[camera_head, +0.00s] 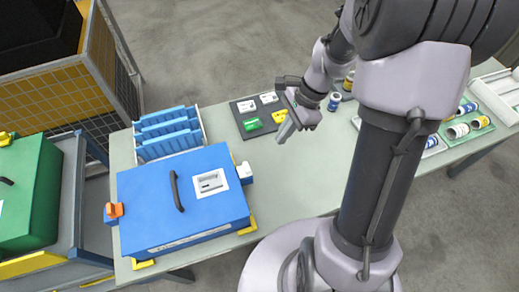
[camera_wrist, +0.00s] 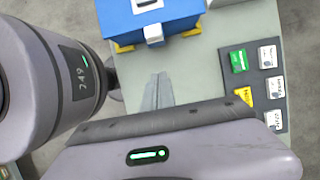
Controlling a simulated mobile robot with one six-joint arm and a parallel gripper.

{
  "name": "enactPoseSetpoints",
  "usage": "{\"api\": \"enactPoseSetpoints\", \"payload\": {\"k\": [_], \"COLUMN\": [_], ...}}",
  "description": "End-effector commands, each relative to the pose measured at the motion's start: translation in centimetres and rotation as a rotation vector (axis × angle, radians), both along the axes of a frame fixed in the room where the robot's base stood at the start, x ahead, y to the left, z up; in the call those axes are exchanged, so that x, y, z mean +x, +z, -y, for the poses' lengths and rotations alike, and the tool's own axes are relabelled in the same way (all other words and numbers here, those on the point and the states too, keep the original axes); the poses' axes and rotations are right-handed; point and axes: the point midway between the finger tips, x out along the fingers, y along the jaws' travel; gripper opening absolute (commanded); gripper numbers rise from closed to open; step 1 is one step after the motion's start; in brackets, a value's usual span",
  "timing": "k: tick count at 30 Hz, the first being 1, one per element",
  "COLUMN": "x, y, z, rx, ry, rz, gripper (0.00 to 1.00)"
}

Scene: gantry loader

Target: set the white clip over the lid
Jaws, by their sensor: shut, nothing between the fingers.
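The blue box's lid (camera_head: 145,205) lies flat on the box, with a dark handle and a white framed panel on top. The white clip (camera_head: 244,171) is at the box's right side, by the lid's edge; it also shows in the wrist view (camera_wrist: 153,32), jutting from the box wall. I cannot tell whether it reaches over the lid. An orange clip (camera_head: 114,210) is on the opposite side. My gripper (camera_head: 284,134) is shut and empty, to the right of the white clip and apart from it. Its fingertips show in the wrist view (camera_wrist: 160,77).
A dark mat (camera_head: 240,117) with white, green and yellow tags lies close to my gripper. A blue slotted rack (camera_head: 167,133) stands behind the box. Cans in a green tray (camera_head: 474,132) are at the right. Bare table (camera_head: 300,175) lies between box and arm.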

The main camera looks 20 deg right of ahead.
Motion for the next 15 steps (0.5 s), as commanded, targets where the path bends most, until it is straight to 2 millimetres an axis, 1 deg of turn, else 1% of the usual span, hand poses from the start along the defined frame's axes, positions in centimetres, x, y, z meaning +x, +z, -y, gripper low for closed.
{"api": "enactPoseSetpoints", "payload": {"k": [5,9,15], "x": [-0.1,-0.1,-0.1], "y": [-2.9,-5.9,-9.8], "z": [-1.1,-2.2,-3.8], "rx": [0.002,0.002,0.001], "ry": [0.003,0.002,0.004], "rz": [-0.004,-0.003,-0.004], "gripper": [0.0,0.0,0.0]}}
